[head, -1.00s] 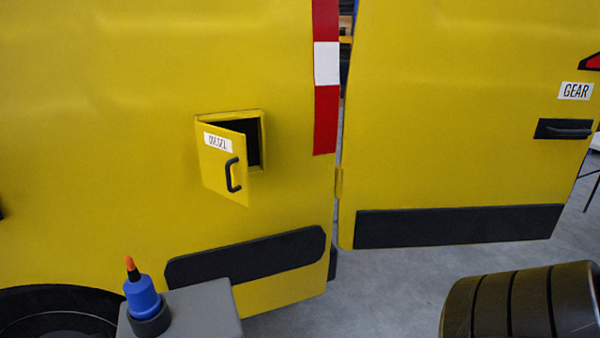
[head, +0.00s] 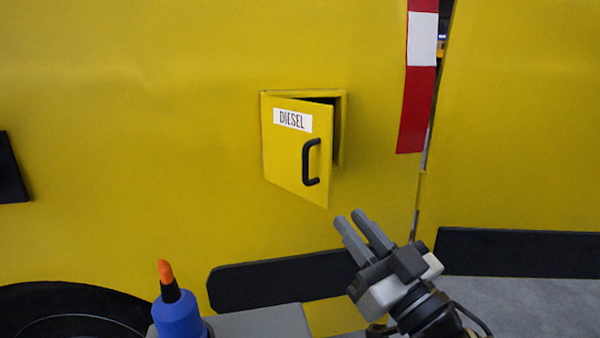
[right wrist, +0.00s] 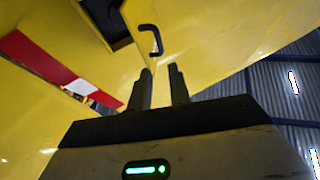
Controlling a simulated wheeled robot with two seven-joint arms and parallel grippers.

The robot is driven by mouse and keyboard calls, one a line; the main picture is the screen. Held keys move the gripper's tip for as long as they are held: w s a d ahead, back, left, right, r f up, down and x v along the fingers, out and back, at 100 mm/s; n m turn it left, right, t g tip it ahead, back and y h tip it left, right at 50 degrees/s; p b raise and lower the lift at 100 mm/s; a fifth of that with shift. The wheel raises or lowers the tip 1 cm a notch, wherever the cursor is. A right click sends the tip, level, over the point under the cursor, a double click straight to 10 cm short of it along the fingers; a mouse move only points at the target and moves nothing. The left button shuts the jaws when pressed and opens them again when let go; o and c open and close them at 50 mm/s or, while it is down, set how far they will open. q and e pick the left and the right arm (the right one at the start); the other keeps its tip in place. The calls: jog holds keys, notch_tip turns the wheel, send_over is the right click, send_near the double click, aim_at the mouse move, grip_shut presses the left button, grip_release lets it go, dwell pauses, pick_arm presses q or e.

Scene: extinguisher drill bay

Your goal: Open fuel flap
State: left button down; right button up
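The yellow fuel flap (head: 292,150), labelled DIESEL, stands partly open on the side of the yellow vehicle. It is hinged on its left, with a dark gap along its right and top edges. Its black handle (head: 312,162) is on the flap's right part. My right gripper (head: 358,220) is below and to the right of the flap, apart from the handle, its two fingers a little apart with nothing between them. In the right wrist view the handle (right wrist: 152,40) shows beyond the open fingertips (right wrist: 160,72). My left gripper is not in view.
A blue bottle with an orange tip (head: 177,310) stands on a grey surface (head: 265,322) at the lower left. A black wheel arch (head: 75,300) and a black bumper strip (head: 280,275) are low on the vehicle. The rear door (head: 520,120) is at the right.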

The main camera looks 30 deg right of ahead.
aim_at(307, 167)
jog(key=p+x, duration=0.1)
jog(key=x, duration=1.3)
jog(key=shift+w+f, duration=0.15)
grip_shut()
